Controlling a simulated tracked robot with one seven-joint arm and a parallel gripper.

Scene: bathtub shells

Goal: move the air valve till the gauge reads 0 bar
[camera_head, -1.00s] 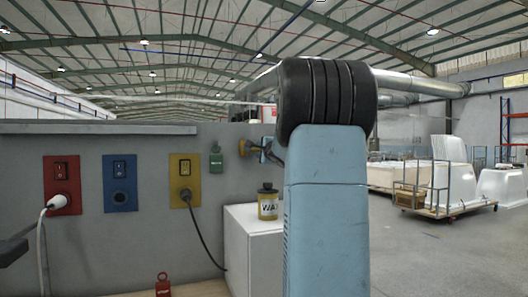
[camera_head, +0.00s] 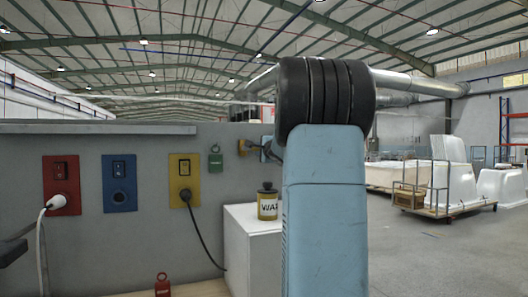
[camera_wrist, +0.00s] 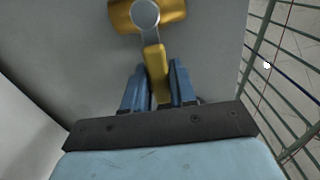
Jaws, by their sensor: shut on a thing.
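The yellow air valve shows at the top of the wrist view, with its body (camera_wrist: 119,15) cut by the upper edge. A pale round disc sits on it; I cannot tell whether this is the gauge, and no reading is legible. The valve's yellow lever (camera_wrist: 155,62) points down between the blue fingers of my gripper (camera_wrist: 157,84), which is shut on it. In the camera_head view, yellow valve parts (camera_head: 247,148) show on the grey wall, left of my arm. My arm hides most of the gripper there.
Open floor lies to the right.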

